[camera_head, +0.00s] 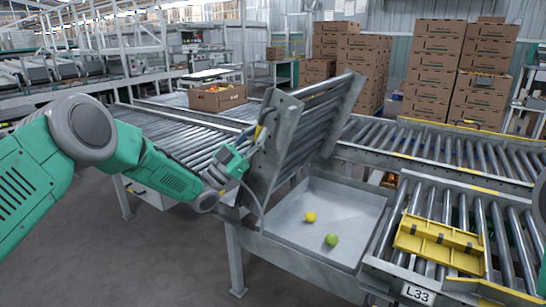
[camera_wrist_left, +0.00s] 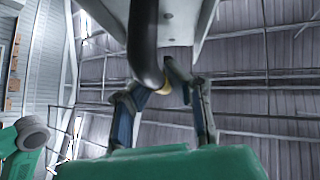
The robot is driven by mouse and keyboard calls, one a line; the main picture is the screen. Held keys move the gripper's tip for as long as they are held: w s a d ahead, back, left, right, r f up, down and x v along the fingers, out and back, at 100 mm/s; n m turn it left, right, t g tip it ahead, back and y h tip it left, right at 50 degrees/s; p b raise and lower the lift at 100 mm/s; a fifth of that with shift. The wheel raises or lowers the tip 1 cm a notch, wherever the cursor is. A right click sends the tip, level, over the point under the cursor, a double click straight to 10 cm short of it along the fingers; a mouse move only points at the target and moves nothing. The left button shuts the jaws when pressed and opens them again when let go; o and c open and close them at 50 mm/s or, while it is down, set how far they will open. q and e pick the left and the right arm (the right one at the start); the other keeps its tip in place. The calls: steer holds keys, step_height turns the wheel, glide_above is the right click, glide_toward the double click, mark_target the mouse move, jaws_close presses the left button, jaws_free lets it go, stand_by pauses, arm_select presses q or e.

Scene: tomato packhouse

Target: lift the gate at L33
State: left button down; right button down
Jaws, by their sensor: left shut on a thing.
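The gate (camera_head: 318,118), a section of grey rollers in a metal frame, stands tilted steeply up from the conveyor line. My left gripper (camera_head: 256,138) is at the near-left side plate of the gate, shut on its handle. In the left wrist view the dark curved handle (camera_wrist_left: 146,45) runs between the fingers of my left gripper (camera_wrist_left: 165,88), below the grey gate frame. The L33 label (camera_head: 418,293) is on the front of the roller bed to the right of the gap. My right gripper is not in view.
A grey metal tray (camera_head: 285,232) under the gate holds a yellow tomato (camera_head: 310,217) and a green one (camera_head: 332,240). A yellow slotted piece (camera_head: 440,243) lies on the right rollers. A carton of produce (camera_head: 217,98) stands on the far conveyor. Stacked cartons (camera_head: 432,85) stand behind.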

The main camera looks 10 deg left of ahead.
arm_select(q)
steer(key=shift+w+a+r+n+t+y, duration=0.15)
steer(key=shift+a+n+t+y, duration=0.2)
steer(key=shift+a, duration=0.2)
steer(key=shift+w+a+n+t+y, duration=0.1)
steer(key=shift+w+a+n+t, duration=0.15)
steer(key=shift+a+n, duration=0.25)
steer(key=shift+w+a+r+n+t+y, duration=0.1)
steer(key=shift+a+n+t+y, duration=0.2)
steer(key=shift+a, duration=0.3)
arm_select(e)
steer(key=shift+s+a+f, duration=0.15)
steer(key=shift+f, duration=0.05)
arm_select(q)
steer(key=c, duration=1.6)
jaws_free()
steer(key=shift+s, duration=0.1)
steer(key=shift+a+r, duration=0.15)
steer(key=shift+a, duration=0.15)
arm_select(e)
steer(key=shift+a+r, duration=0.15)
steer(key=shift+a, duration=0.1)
arm_select(q)
steer(key=shift+d+r, duration=0.15)
steer(key=shift+d, duration=0.3)
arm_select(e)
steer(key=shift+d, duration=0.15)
